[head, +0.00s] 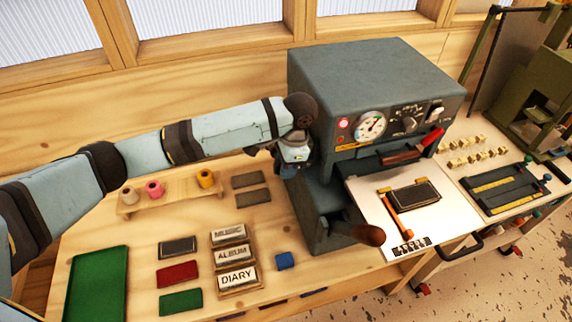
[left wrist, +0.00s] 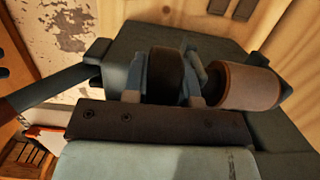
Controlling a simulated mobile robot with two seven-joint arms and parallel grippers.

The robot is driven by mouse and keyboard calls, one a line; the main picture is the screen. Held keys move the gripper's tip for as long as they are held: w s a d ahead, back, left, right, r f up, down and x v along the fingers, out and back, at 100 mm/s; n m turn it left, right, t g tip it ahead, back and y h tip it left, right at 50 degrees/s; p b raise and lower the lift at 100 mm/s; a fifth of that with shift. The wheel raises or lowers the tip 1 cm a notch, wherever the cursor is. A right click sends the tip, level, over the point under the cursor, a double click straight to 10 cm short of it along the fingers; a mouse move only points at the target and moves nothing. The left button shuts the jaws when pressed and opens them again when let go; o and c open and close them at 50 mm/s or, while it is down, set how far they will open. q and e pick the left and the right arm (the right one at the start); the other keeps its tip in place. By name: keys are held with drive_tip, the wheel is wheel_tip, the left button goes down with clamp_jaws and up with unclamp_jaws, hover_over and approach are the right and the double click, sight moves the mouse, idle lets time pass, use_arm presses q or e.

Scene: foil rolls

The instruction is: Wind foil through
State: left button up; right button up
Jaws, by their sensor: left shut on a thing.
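My left gripper (head: 293,163) is at the left side of the dark grey press (head: 375,75). In the left wrist view my left gripper (left wrist: 164,101) has its fingers on both sides of a dark round knob (left wrist: 166,70) and is shut on it. A tan foil roll (left wrist: 248,86) sits right beside the knob in that view. The head view hides the knob and this roll behind my arm. On a wooden rack (head: 130,208) stand a beige roll (head: 128,196), a pink roll (head: 154,189) and a yellow roll (head: 206,178). My right gripper is not in view.
A round brown lever handle (head: 370,235) sticks out at the press front. A white plate (head: 455,222) carries a dark framed block (head: 414,197). A green tray (head: 97,283), coloured blocks and labelled blocks such as DIARY (head: 238,276) lie on the bench.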

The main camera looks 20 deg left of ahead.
use_arm(q)
drive_tip(key=o, duration=0.9)
drive_tip(key=r, duration=0.4)
drive_tip(key=w+d+r+b, duration=0.1)
drive_tip(key=r, duration=0.4)
drive_tip(key=d+r, duration=0.1)
drive_tip(key=r, duration=0.3)
drive_tip(key=shift+w+r, duration=0.15)
drive_tip(key=shift+r, duration=0.1)
